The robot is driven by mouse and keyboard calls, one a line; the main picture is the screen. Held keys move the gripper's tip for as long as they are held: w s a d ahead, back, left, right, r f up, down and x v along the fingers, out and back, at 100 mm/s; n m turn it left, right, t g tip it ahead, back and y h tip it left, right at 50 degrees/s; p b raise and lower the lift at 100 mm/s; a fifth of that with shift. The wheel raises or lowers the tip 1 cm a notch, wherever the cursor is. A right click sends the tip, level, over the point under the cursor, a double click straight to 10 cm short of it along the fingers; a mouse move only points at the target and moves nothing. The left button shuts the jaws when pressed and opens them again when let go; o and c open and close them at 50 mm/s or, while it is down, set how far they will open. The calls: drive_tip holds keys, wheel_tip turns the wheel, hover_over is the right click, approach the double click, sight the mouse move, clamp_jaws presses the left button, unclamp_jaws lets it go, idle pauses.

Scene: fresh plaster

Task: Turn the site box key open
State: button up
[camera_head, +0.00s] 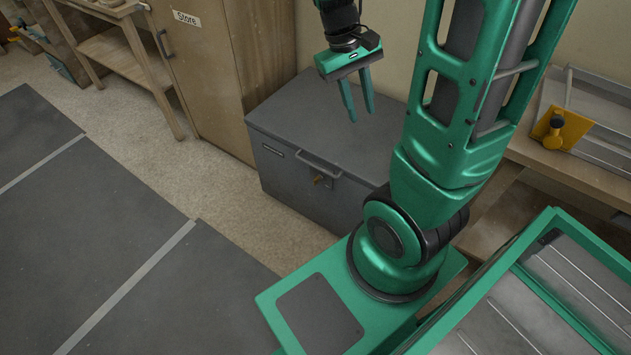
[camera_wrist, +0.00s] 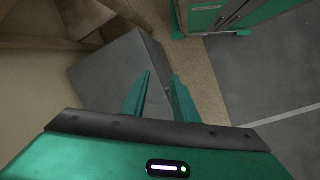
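The site box (camera_head: 335,140) is a dark grey lidded chest against the wall, with its lid down. It also shows in the wrist view (camera_wrist: 112,75). A small brass-coloured key (camera_head: 318,179) sits at the lock on its front, just below a bar handle (camera_head: 318,163). The key cannot be made out in the wrist view. My gripper (camera_head: 359,119) hangs above the box lid, fingers pointing down and apart, with nothing between them. Its two green fingers also show in the wrist view (camera_wrist: 160,84), in front of the box.
A wooden cupboard (camera_head: 205,75) marked "Store" stands left of the box. A workbench (camera_head: 575,150) with a yellow tool (camera_head: 560,126) is at the right. Dark mats (camera_head: 90,220) cover the floor at left. Bare floor (camera_head: 245,200) lies before the box.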

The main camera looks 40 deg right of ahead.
drive_tip(key=w+a+f+n+g+h, duration=0.1)
drive_tip(key=w+a+f+n+h, duration=0.3)
drive_tip(key=w+f, duration=0.5)
drive_tip(key=w+a+f+n+h, duration=0.1)
drive_tip(key=w+f+n+h, duration=0.5)
drive_tip(key=f, duration=0.6)
drive_tip(key=n+t+h, duration=0.5)
drive_tip(key=n+t, duration=0.5)
drive_tip(key=n, duration=0.5)
approach(315, 180)
drive_tip(key=f, duration=0.1)
drive_tip(key=x, duration=1)
drive_tip(key=shift+w+d+f, duration=0.25)
drive_tip(key=shift+w+d, duration=0.05)
drive_tip(key=shift+w, duration=0.05)
drive_tip(key=shift+c, duration=0.4)
